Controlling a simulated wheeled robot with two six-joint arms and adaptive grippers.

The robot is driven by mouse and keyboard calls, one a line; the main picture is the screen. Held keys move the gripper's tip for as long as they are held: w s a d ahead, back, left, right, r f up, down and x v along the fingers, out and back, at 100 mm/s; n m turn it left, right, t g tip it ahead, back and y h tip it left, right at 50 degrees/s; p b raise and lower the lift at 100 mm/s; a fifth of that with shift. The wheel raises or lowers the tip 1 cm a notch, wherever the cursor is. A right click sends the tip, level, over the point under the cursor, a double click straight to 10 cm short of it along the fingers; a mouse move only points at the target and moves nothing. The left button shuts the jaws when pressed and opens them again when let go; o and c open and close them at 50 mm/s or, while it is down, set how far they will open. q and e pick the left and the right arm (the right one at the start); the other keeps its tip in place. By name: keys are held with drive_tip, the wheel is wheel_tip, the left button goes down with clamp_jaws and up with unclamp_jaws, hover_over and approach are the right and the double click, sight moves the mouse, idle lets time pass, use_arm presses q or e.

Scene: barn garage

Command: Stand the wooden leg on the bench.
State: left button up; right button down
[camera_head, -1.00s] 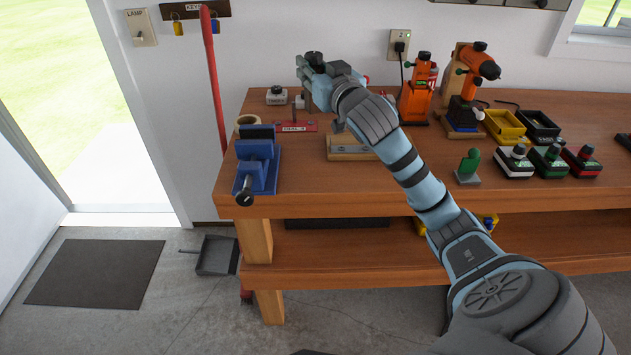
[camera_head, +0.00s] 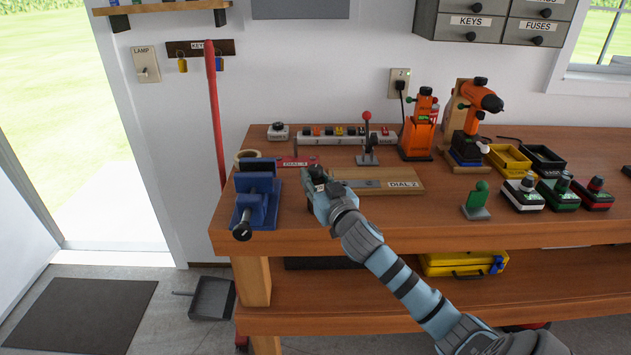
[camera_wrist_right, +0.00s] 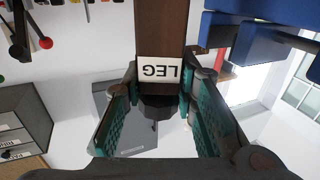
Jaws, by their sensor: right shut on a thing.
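The wooden leg (camera_wrist_right: 160,35) shows in the right wrist view as a brown bar with a white LEG label, upside down in the picture, and a dark end piece. My right gripper (camera_wrist_right: 160,78) is shut on it near the label, with a finger on each side. In the head view my right gripper (camera_head: 314,182) is over the front left part of the bench (camera_head: 420,232), just right of the blue vise (camera_head: 257,195). I cannot make out the leg in the head view; the gripper seems to hide it. My left gripper is not in view.
A wooden DIAL 2 board (camera_head: 375,188) lies just right of the gripper. Behind it are a red plate (camera_head: 290,162), a lever stand (camera_head: 367,155) and a power strip (camera_head: 385,137). A green-topped stand (camera_head: 477,200) is farther right.

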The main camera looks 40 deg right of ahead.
drive_tip(key=c, duration=1.3)
unclamp_jaws()
drive_tip(key=v, duration=1.2)
drive_tip(key=shift+r, duration=0.1)
